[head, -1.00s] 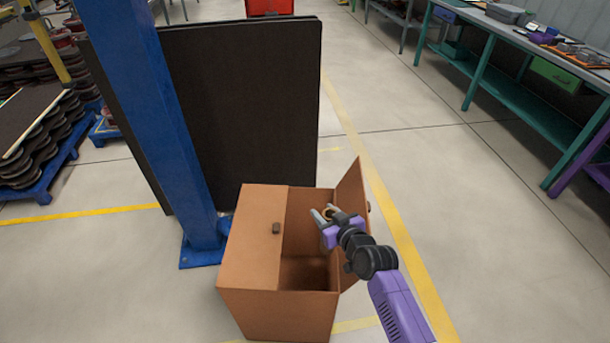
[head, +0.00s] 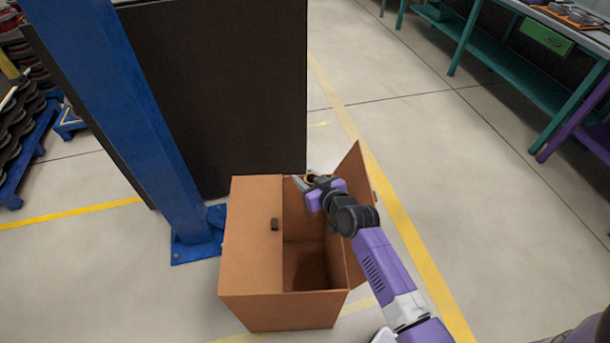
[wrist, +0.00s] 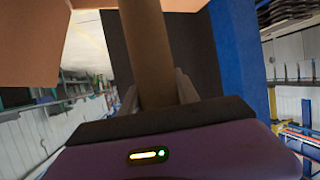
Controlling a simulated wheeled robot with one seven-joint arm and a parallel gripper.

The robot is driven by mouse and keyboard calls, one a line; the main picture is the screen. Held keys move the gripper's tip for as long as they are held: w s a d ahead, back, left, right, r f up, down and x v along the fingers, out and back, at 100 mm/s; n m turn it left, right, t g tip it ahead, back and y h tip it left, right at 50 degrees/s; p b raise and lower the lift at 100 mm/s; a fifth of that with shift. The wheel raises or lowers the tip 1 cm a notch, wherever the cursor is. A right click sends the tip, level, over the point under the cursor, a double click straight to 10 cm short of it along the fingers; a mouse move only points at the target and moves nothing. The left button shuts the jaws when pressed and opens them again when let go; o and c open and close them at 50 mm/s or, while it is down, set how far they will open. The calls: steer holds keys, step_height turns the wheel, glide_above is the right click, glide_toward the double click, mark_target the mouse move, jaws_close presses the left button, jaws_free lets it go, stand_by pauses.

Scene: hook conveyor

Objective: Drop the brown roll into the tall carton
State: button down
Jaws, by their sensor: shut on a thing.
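The tall carton (head: 252,250) is a brown box on the floor in the head view. Its right door flap (head: 355,215) stands open, and its left front panel with a small dark handle is closed. My gripper (head: 305,183) is at the upper part of the carton's opening, near the open flap. The brown roll (wrist: 150,50) runs up between the fingers in the wrist view, and my gripper is shut on it. In the head view only a small bit of the roll shows at the fingers. The roll's far end is cut off in the wrist view.
A blue post (head: 125,110) with a bolted base stands left of the carton, in front of a large black panel (head: 220,90). Teal workbenches (head: 500,60) stand at the right. The floor right of the carton is clear, with a yellow line.

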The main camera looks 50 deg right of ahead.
steer(key=shift+f+b, duration=2)
steer(key=shift+f, duration=0.6)
steer(key=c, duration=0.8)
jaws_free()
steer(key=shift+v, duration=3.9)
